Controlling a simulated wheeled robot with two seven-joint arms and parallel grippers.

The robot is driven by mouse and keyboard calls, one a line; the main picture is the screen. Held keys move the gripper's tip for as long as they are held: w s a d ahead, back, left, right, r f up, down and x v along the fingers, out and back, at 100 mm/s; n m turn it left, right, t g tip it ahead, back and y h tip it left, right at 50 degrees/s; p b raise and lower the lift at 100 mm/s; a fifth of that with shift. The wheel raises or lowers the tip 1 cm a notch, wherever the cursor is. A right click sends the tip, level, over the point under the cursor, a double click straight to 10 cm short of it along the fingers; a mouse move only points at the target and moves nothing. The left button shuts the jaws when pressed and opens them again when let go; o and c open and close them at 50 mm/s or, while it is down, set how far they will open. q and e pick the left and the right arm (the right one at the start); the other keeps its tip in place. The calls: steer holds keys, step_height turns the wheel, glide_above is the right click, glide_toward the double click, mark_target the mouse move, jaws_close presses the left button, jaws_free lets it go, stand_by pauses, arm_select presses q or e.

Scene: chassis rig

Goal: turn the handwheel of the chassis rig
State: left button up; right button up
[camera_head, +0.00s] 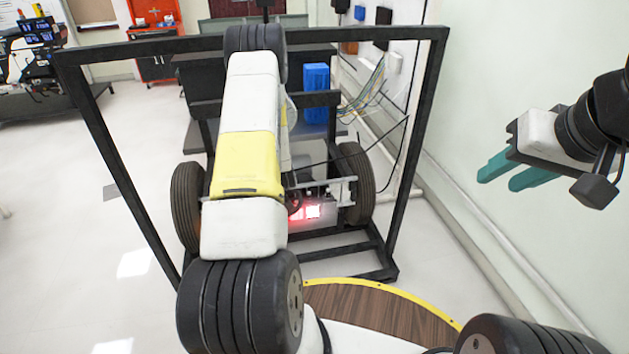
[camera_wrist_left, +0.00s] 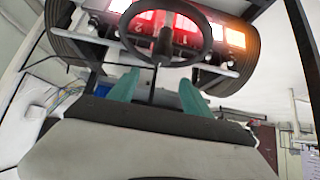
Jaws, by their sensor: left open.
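The dark round handwheel (camera_wrist_left: 165,62) is at the top of the left wrist view, in front of a red-lit panel (camera_wrist_left: 150,33). My left gripper (camera_wrist_left: 159,80) is open, with one teal finger on either side of the wheel's shaft in the picture. Its fingertips show below the lower rim; I cannot tell whether they touch it. In the head view my left arm hides that gripper and most of the wheel. The chassis rig (camera_head: 335,245) stands ahead inside a black frame. My right gripper (camera_head: 497,182) is open and empty at the right, away from the rig.
The black frame's posts (camera_head: 416,125) stand on both sides of the rig. Two tyres (camera_head: 356,183) flank the chassis. A pale wall (camera_head: 520,75) runs close along the right. A blue box (camera_head: 316,92) sits behind the rig. The floor at left (camera_head: 60,220) is clear.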

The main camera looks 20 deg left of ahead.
arm_select(q)
steer(key=shift+s+d+f, duration=0.1)
steer(key=shift+f, duration=0.8)
steer(key=x, duration=0.7)
steer(key=shift+f, duration=0.1)
steer(key=shift+w, duration=0.2)
jaws_close()
stand_by(0.4)
